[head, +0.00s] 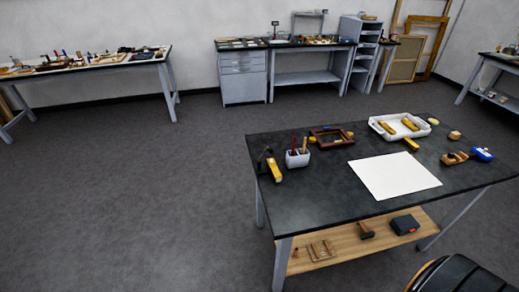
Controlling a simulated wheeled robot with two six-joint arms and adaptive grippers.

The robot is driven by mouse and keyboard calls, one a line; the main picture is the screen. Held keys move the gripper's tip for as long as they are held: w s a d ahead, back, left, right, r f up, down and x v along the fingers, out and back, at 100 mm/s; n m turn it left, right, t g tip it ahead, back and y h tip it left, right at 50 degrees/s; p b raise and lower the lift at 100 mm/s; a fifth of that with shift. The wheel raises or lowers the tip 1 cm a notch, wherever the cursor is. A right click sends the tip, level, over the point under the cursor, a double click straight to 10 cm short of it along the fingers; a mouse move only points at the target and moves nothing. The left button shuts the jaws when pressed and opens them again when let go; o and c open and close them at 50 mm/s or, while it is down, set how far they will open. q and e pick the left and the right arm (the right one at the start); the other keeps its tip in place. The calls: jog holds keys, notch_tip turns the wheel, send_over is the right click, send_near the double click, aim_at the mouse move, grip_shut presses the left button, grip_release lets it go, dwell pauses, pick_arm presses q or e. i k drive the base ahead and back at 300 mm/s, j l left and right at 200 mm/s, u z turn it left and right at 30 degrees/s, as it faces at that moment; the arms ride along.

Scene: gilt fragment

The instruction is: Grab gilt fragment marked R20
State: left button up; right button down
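Several gold-coloured pieces that look like gilt fragments are on the dark-topped table (310,208). Two long gold pieces, a left one (386,127) and a right one (409,124), lie in the white tray (375,132) at the back right of the table. Another gold piece (411,145) lies just in front of the tray. A small tan piece (454,135) lies to the tray's right. All are too small for any marking such as R20 to be read. Neither of my grippers is in view.
The table also bears a white sheet (394,177), a brown frame (325,137), a grey tool holder (298,158), a yellow-and-black tool (272,169) and a blue item (482,154). A black round object (465,278) stands at lower right. Grey floor (130,210) is open on the left.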

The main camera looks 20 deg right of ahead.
aim_at(277, 176)
jog(key=z, duration=0.5)
jog(key=i+j+z, duration=0.4)
jog(key=j+z, duration=0.2)
jog(key=i+j+z, duration=0.15)
jog(key=j+z, duration=0.15)
jog(key=i+j+z, duration=0.15)
jog(key=j+z, duration=0.15)
jog(key=j, duration=0.1)
